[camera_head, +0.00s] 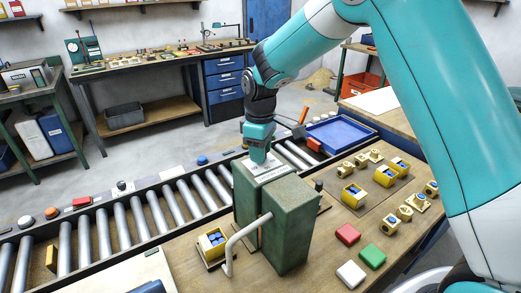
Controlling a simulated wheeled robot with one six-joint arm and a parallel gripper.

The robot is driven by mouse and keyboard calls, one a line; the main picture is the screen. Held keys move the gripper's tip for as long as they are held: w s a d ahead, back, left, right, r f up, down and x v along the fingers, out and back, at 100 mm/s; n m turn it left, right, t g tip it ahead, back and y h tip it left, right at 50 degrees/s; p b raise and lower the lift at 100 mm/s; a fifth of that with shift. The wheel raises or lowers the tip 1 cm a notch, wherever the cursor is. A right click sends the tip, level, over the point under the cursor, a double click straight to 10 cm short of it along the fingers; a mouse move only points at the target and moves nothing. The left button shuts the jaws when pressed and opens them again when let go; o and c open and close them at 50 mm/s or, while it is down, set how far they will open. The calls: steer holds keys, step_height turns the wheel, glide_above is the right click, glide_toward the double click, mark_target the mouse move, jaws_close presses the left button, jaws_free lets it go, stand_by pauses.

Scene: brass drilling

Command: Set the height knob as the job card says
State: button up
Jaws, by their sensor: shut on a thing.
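My gripper (259,156) points down at the pale top plate (268,172) of a green machine (287,225) at the middle of the bench. It is shut on what appears to be the height knob on that plate. The knob itself is hidden by the jaws, and its setting cannot be read. A pale bent handle (243,237) sticks out at the machine's front left. No job card can be made out for certain.
A roller conveyor (165,216) runs behind the machine, with a blue tray (340,135) at its right end.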

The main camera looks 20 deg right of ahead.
steer(key=shift+w, duration=0.1)
steer(key=o, duration=0.9)
step_height(320, 180, up, 18)
steer(key=b, duration=0.2)
steer(key=shift+f+b, duration=0.25)
steer(key=shift+b, duration=0.1)
